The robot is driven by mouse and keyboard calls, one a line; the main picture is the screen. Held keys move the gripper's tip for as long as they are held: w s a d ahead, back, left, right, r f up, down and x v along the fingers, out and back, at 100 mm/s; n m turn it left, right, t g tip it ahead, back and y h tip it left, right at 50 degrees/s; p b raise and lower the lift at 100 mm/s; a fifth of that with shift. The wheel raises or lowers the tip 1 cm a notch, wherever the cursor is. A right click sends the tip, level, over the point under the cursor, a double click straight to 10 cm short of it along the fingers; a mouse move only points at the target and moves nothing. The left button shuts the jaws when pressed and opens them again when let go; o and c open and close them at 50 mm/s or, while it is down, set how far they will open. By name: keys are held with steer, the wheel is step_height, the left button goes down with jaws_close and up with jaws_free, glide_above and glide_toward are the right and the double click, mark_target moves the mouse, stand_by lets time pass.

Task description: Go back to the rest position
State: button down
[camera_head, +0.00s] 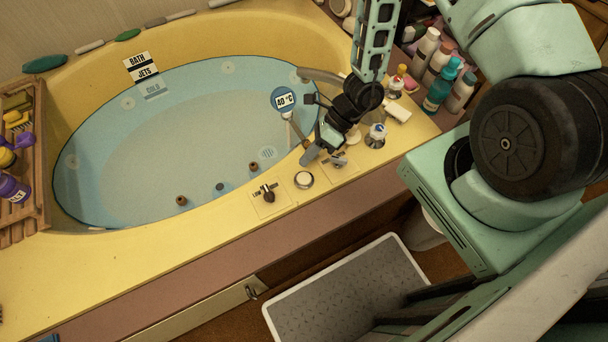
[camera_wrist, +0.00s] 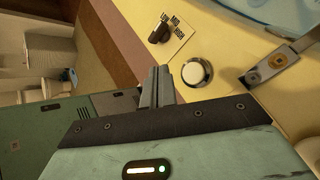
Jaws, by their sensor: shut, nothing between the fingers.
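My gripper (camera_head: 308,156) hangs low over the front rim of the yellow corner tub (camera_head: 215,248), near the controls. Its fingers are together with nothing between them; they also show in the wrist view (camera_wrist: 157,86). A round white-topped button (camera_head: 303,179) is just below the fingertips in the head view. It sits right of the fingers in the wrist view (camera_wrist: 196,72). A dark knob (camera_head: 268,192) on a marked plate is to its left. A metal lever (camera_head: 338,160) is beside the gripper on the right; whether they touch is unclear.
The tub holds blue water (camera_head: 150,150). A round 40 °C sign (camera_head: 284,100) and the spout (camera_head: 322,76) are close to my wrist. Bottles (camera_head: 440,88) crowd the right corner. A wooden rack (camera_head: 30,150) is at left. A grey mat (camera_head: 345,290) lies on the floor.

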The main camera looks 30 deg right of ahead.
stand_by(0.3)
steer(key=s+a+r+n+g+h+p, duration=0.15)
steer(key=a+r+n, duration=0.25)
steer(key=r+n, duration=0.45)
steer(key=s+a+r+n+g+h+p, duration=0.15)
steer(key=a+r+n, duration=0.35)
steer(key=r, duration=0.7)
steer(key=s+r+n+t+h+p, duration=0.2)
steer(key=s+r+n, duration=0.3)
steer(key=r+n, duration=0.5)
steer(key=s+d+r+n+t+h+p, duration=0.1)
steer(key=s+r+n, duration=0.4)
steer(key=r+n, duration=0.5)
steer(key=shift+s+d+t+h+p, duration=0.25)
steer(key=shift+t+h+p, duration=0.4)
steer(key=shift+h, duration=0.65)
steer(key=shift+w, duration=0.1)
